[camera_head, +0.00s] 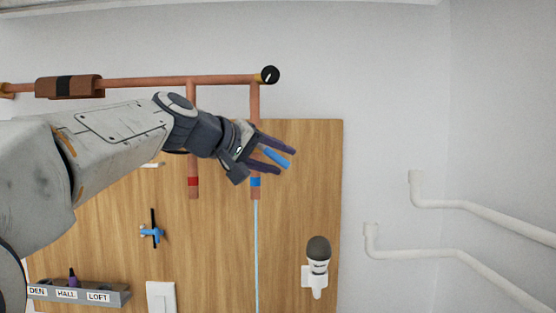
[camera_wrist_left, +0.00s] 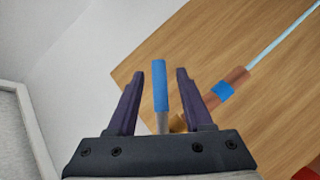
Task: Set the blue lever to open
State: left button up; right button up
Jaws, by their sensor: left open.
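The blue lever (camera_head: 277,158) sticks out to the right from the copper pipe with a blue band (camera_head: 255,182) on the wooden board. In the left wrist view the blue lever (camera_wrist_left: 160,85) has a grey stem leading to a brass-coloured valve (camera_wrist_left: 178,124). My left gripper (camera_head: 288,160) is open, with one dark finger on each side of the lever. In the left wrist view its fingertips (camera_wrist_left: 161,73) show gaps on both sides of the lever. A thin light-blue stream or line (camera_head: 257,255) runs down from the pipe end. The valve is hidden behind my gripper in the head view.
A second pipe with a red band (camera_head: 193,182) hangs to the left. A black round gauge or knob (camera_head: 270,75) ends the top pipe. A smaller blue handle (camera_head: 151,231), a labelled rack (camera_head: 115,297) and a grey-topped fixture (camera_head: 318,265) lie lower. White pipes (camera_head: 450,206) are at right.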

pick_arm(q)
jog(key=b+v, duration=0.2)
jog(key=v, duration=0.8)
jog(key=shift+r, duration=0.1)
